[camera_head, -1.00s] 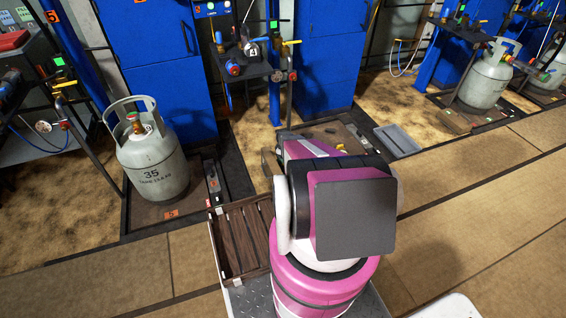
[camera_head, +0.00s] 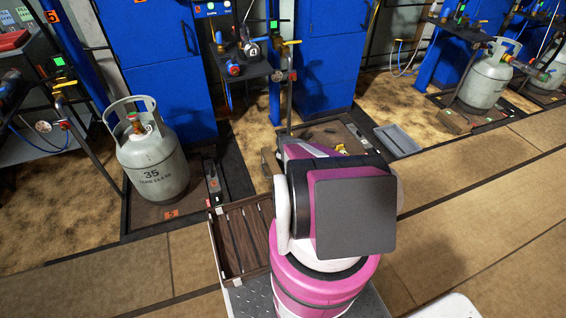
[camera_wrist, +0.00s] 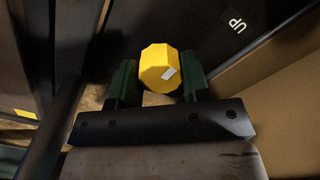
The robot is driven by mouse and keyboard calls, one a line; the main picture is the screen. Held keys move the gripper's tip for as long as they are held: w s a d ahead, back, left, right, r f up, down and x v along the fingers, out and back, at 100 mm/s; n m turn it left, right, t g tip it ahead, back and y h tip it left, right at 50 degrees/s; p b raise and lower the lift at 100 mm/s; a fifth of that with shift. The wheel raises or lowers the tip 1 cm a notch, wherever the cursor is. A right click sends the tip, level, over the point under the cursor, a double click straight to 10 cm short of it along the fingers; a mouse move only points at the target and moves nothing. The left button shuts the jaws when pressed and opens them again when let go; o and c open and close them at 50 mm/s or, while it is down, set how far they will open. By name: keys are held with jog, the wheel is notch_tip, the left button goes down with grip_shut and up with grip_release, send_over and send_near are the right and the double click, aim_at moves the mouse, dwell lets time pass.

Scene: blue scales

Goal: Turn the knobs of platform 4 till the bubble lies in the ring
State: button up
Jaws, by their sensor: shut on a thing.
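In the wrist view a yellow, many-sided knob (camera_wrist: 158,66) with a small pale mark on its face sits between the green fingers of my gripper (camera_wrist: 157,82). The fingers are shut on the knob's sides. In the head view, platform 4 (camera_head: 352,137) is a dark, low platform on the floor, partly hidden behind my pink and black arm. My gripper is hidden behind the arm there. I cannot see the bubble or the ring in either view.
A grey cylinder (camera_head: 152,165) marked 35 stands at the left. A grey tray (camera_head: 397,140) lies right of the platform. Blue cabinets (camera_head: 330,60) stand behind.

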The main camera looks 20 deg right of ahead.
jog(key=m, duration=0.4)
jog(key=shift+m, duration=0.3)
jog(key=m, duration=0.4)
jog(key=shift+m, duration=0.4)
dwell(0.3)
jog(key=o, duration=0.9)
jog(key=shift+o, duration=0.2)
notch_tip(320, 180, up, 11)
